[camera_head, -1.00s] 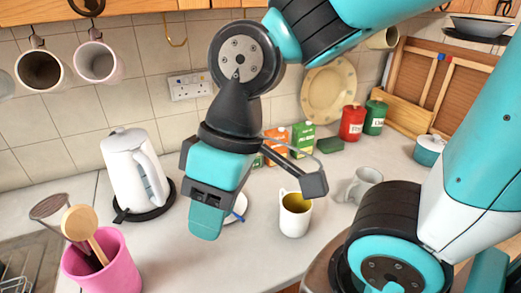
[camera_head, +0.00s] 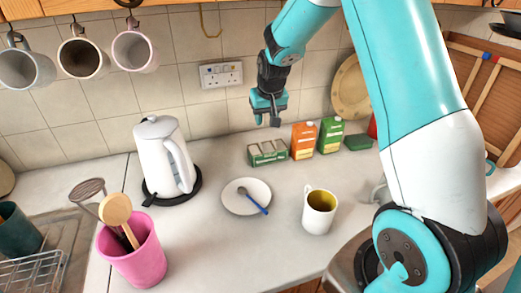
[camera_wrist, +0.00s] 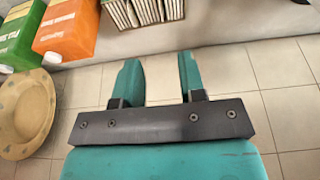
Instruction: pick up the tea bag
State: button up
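The tea bags stand in a row in a small open green box (camera_head: 251,160) at the back of the counter, against the tiled wall. Several upright tea bags (camera_head: 267,148) show at its top. In the wrist view the tea bags (camera_wrist: 145,10) are at the top edge, partly cut off. My gripper (camera_head: 266,119) is above the box with a clear gap. In the wrist view its two teal fingers (camera_wrist: 160,78) are apart with nothing between them. Which single tea bag is meant cannot be told.
An orange carton (camera_head: 303,141) and a green carton (camera_head: 331,136) stand right of the box. A white saucer (camera_head: 236,206) with a blue-handled spoon and a yellow-lined mug (camera_head: 319,212) are in front. The white kettle (camera_head: 163,160) is left. Mugs hang above.

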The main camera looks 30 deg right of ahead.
jog(key=p, duration=0.2)
send_over(261, 144)
jog(key=s, duration=0.2)
notch_tip(261, 144, down, 7)
jog(key=shift+w+a+p+x, duration=0.1)
jog(key=shift+p+x, duration=0.65)
jog(key=shift+x, duration=0.6)
jog(key=shift+w+a+p+x, duration=0.15)
jog(key=shift+p+x, duration=0.6)
jog(key=shift+x, duration=0.55)
jog(key=shift+s, duration=0.1)
grip_shut()
